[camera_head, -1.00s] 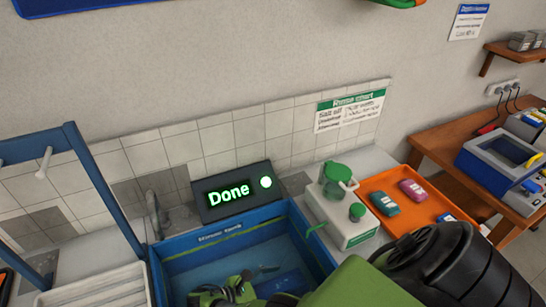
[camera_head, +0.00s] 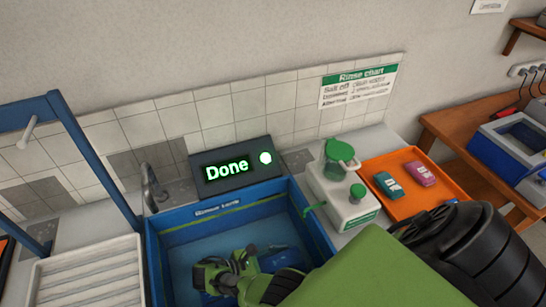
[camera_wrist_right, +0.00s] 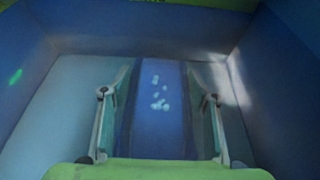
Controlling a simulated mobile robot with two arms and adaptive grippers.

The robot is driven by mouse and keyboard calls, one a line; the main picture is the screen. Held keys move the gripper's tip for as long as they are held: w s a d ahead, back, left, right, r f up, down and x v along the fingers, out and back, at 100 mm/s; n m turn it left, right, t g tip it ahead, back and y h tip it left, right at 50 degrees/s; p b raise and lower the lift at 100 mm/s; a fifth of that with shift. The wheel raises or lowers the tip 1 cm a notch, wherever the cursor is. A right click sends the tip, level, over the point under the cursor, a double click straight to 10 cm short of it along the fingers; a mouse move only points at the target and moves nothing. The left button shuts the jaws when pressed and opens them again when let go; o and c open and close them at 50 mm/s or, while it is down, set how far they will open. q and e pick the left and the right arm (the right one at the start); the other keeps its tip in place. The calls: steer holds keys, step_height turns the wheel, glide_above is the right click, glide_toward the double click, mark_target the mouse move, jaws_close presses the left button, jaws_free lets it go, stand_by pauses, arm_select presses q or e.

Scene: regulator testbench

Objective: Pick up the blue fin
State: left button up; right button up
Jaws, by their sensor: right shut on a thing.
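The blue fin (camera_wrist_right: 157,115) lies in the blue rinse tank, between the two fingers of my right gripper (camera_wrist_right: 160,98) in the wrist view. It is a long blue slab with several pale specks on its face. The fingers stand along its two sides and are shut on it. In the head view my right gripper (camera_head: 232,278) is low inside the tank (camera_head: 165,236). A dark blue part of the fin (camera_head: 283,260) shows beside it, and the green arm hides much of the rest. My left gripper is not in view.
A display reading "Done" (camera_head: 237,172) stands behind the tank. A white canister with a green lid (camera_head: 340,200) stands right of it. An orange tray (camera_head: 405,205) holds a teal and a pink item. A white ribbed rack (camera_head: 90,275) and blue frame are left.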

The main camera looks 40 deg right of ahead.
steer(key=shift+r, duration=0.25)
step_height(320, 180, up, 8)
steer(key=p, duration=0.4)
steer(key=shift+f+p, duration=0.15)
steer(key=shift+p, duration=0.15)
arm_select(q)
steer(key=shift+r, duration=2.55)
arm_select(e)
steer(key=shift+r, duration=0.85)
steer(key=w+a+r+n+t+b, duration=0.3)
steer(key=w+a+r+n+t, duration=0.2)
steer(key=w+r+n+t, duration=0.45)
arm_select(q)
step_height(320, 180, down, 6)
steer(key=b, duration=0.2)
steer(key=shift+b, duration=0.3)
arm_select(e)
steer(key=s+a+r+n+t+y, duration=0.1)
steer(key=a+r, duration=0.2)
steer(key=r, duration=0.5)
steer(key=s+a+r+n+t+y, duration=0.1)
steer(key=s+a+r+t, duration=0.1)
steer(key=r, duration=0.6)
steer(key=shift+s+a+r, duration=0.25)
steer(key=shift+a+r, duration=0.05)
steer(key=shift+a, duration=0.3)
